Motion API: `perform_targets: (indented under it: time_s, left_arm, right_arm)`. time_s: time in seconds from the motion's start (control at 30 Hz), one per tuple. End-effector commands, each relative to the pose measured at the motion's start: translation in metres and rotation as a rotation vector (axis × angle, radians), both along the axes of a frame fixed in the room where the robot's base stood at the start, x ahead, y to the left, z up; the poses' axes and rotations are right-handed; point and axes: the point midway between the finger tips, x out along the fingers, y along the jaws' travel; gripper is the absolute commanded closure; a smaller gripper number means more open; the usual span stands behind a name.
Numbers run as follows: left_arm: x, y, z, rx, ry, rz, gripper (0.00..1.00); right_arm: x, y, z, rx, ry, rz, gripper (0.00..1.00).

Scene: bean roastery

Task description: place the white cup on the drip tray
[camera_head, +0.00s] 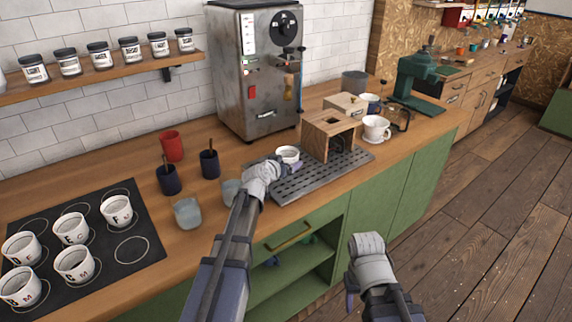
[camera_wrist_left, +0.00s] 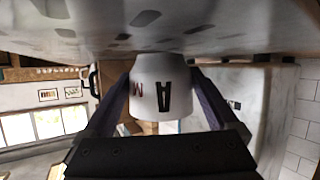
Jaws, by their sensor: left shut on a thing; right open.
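The white cup (camera_head: 288,154) is held at the back left part of the grey slotted drip tray (camera_head: 300,186). My left gripper (camera_head: 283,164) is shut on it. In the left wrist view the cup (camera_wrist_left: 162,88) sits between the two fingers, with a black A and a red letter on its side. Its end is close to the slotted surface; I cannot tell whether it touches. My right gripper (camera_head: 367,246) is open and empty, in front of the green cabinet; its fingers are mostly hidden.
A wooden box stand (camera_head: 330,134) stands on the tray, right of the cup. The grey machine (camera_head: 258,75) is behind. A white dripper cup (camera_head: 376,130) stands to the right. Glasses (camera_head: 187,213), dark cups and a red cup (camera_head: 172,146) are left. Several lettered cups stand on a black mat (camera_head: 150,268).

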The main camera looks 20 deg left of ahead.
Motion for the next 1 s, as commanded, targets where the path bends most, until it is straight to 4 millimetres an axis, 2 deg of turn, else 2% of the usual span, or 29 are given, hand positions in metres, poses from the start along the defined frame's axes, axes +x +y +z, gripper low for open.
perform_targets:
  time_s: [0.07, 0.1, 0.13, 0.47, 0.8, 1.0]
  left_arm:
    - [0.0, 0.0, -0.004, 0.0, -0.001, 0.0, 0.77]
    - [0.0, 0.0, -0.002, 0.0, 0.0, 0.0, 0.03]
    - [0.0, 0.0, -0.002, 0.0, 0.0, 0.0, 0.0]
    - [-0.001, 0.0, 0.004, 0.0, 0.0, 0.0, 0.0]
    - [-0.066, 0.007, 0.03, 0.0, 0.001, 0.001, 0.0]
    - [-0.095, 0.012, 0.042, 0.001, 0.0, 0.002, 0.0]
  right_arm:
    - [0.0, 0.0, -0.004, 0.0, 0.0, 0.0, 0.5]
    - [0.0, 0.0, -0.002, 0.0, 0.0, 0.0, 0.5]
    - [0.0, 0.0, -0.002, 0.0, 0.0, 0.0, 0.5]
    - [0.0, 0.0, 0.004, 0.0, 0.0, 0.0, 0.5]
    - [0.0, 0.0, 0.03, 0.0, 0.0, 0.0, 0.5]
    - [0.0, 0.0, 0.042, 0.0, 0.0, -0.001, 0.5]
